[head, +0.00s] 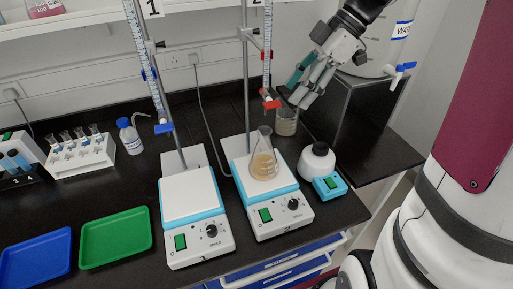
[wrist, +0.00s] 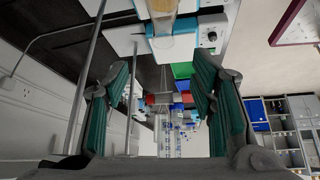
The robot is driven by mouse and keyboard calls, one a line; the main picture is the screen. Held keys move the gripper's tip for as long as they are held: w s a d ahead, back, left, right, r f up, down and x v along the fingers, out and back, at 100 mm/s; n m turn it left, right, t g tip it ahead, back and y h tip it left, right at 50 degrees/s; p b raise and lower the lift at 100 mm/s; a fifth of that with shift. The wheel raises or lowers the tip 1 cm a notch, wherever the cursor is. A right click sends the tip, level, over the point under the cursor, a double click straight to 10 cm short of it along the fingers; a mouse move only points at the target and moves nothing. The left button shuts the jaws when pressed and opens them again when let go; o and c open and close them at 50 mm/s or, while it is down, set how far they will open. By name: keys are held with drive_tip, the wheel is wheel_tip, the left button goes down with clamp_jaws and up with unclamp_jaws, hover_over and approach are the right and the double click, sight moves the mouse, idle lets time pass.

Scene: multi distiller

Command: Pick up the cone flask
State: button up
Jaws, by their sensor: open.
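The cone flask (head: 264,160) is clear glass with tan liquid. It stands upright on the right-hand hotplate (head: 266,192). In the wrist view it shows at the top edge (wrist: 163,8), partly cut off by the frame. My gripper (head: 298,94) is above, behind and to the right of the flask, apart from it. In the wrist view my gripper (wrist: 160,85) has its teal-padded fingers wide apart with nothing held between them.
A burette with a red tap (head: 270,103) hangs on a stand just above the flask. A small jar (head: 286,122) stands behind it. A white round device (head: 317,161) sits to the right. A second hotplate (head: 190,195) and a green tray (head: 115,237) lie left.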

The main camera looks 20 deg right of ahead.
approach(259, 139)
drive_tip(key=w+f, duration=0.1)
drive_tip(key=f, duration=0.1)
drive_tip(key=p+x, duration=0.1)
drive_tip(key=x, duration=0.3)
drive_tip(key=shift+s+a, duration=0.1)
drive_tip(key=shift+a, duration=0.05)
drive_tip(key=shift+a+f, duration=0.25)
drive_tip(key=shift+f, duration=0.1)
clamp_jaws()
